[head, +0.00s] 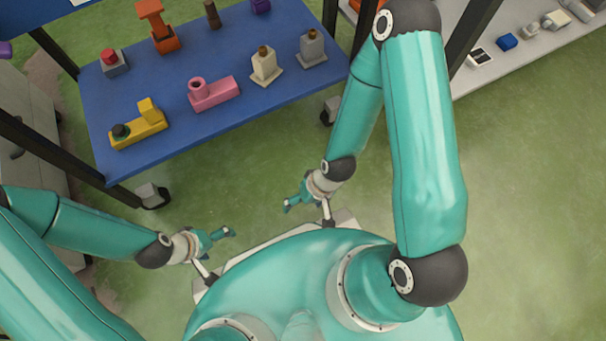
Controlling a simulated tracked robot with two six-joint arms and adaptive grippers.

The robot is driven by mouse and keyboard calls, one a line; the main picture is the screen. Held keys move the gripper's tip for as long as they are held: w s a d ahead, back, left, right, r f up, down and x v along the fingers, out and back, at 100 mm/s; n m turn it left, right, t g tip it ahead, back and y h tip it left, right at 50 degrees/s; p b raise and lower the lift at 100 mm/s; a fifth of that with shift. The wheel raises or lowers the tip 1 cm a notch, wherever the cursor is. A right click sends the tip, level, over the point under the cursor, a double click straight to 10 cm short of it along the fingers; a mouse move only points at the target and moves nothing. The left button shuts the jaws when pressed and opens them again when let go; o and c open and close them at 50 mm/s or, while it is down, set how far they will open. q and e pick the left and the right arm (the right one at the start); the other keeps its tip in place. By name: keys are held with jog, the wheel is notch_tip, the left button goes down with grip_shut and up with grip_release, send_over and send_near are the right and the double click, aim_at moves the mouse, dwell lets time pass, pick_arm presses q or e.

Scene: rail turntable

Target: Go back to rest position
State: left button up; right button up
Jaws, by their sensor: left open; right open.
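My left gripper (222,236) is at the lower left of the head view, over the floor in front of my body. It is open and holds nothing that I can see. My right gripper (295,203) is to its right and a little higher in the picture, also open and empty. Both grippers are apart from the blue shelf and close to the front of my base. My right arm is bent, with its elbow up at the top of the picture; my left arm comes in from the left edge.
A blue wheeled shelf (165,85) stands ahead, holding a yellow part (140,125), a pink part (214,94), a beige part (265,65) and others. A grey shelf (510,58) with small items is at upper right. Green floor (530,170) is clear at right.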

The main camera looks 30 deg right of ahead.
jog(key=shift+r, duration=0.1)
notch_tip(320, 180, up, 40)
jog(key=p, duration=4)
jog(key=shift+r+p, duration=0.25)
jog(key=shift+p, duration=0.1)
jog(key=shift+w, duration=0.1)
